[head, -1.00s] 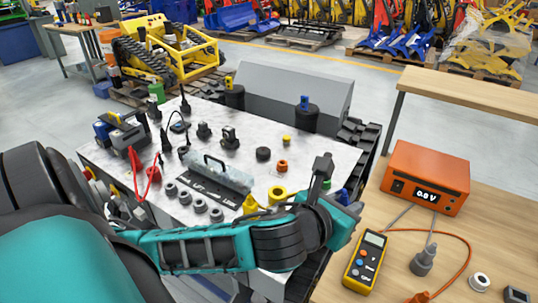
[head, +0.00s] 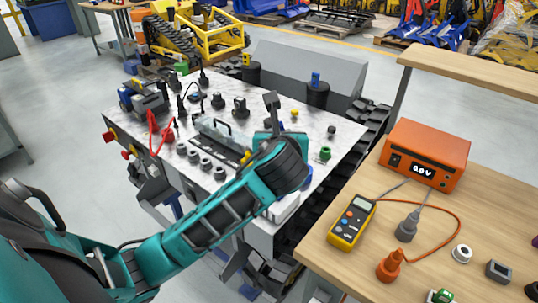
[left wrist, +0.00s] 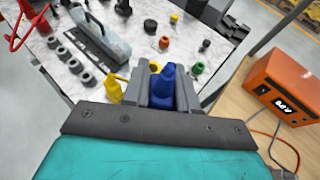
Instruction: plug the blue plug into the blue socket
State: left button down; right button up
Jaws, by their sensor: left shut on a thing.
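In the left wrist view the blue plug (left wrist: 162,86) stands between the two grey fingers of my left gripper (left wrist: 163,95), which is shut on it. In the head view this gripper (head: 273,110) is above the right part of the white marbled top, with my forearm hiding some of what lies beneath. The blue plug cannot be made out in the head view. A blue fitting (head: 316,79) tops a black cylinder behind the white top; I cannot tell whether it is the blue socket. My right gripper is not in view.
The white top (head: 345,135) carries several black fittings, grey rings, a grey handled bar (head: 222,138) and a green fitting (head: 325,153). On the wooden bench (head: 350,270) at right are an orange meter box (head: 425,155), a yellow multimeter (head: 352,222) and a cable.

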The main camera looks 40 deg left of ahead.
pick_arm(q)
jog(key=f+n+g+y+b, duration=0.1)
jog(key=n+g+y, duration=0.1)
jog(key=n+g, duration=0.1)
jog(key=a+f+n+g+y+b, duration=0.1)
jog(key=n+g+y, duration=0.1)
jog(key=n+g, duration=0.1)
jog(key=f+n+g+y+b, duration=0.1)
jog(key=f+n+g+y, duration=0.1)
jog(key=n+g, duration=0.2)
jog(key=shift+s+a+n, duration=0.25)
jog(key=shift+a+n, duration=0.05)
jog(key=shift+a, duration=0.1)
jog(key=shift+d+f+p, duration=0.1)
jog(key=shift+f+p, duration=0.35)
jog(key=shift+f, duration=2.55)
jog(key=shift+r, duration=0.1)
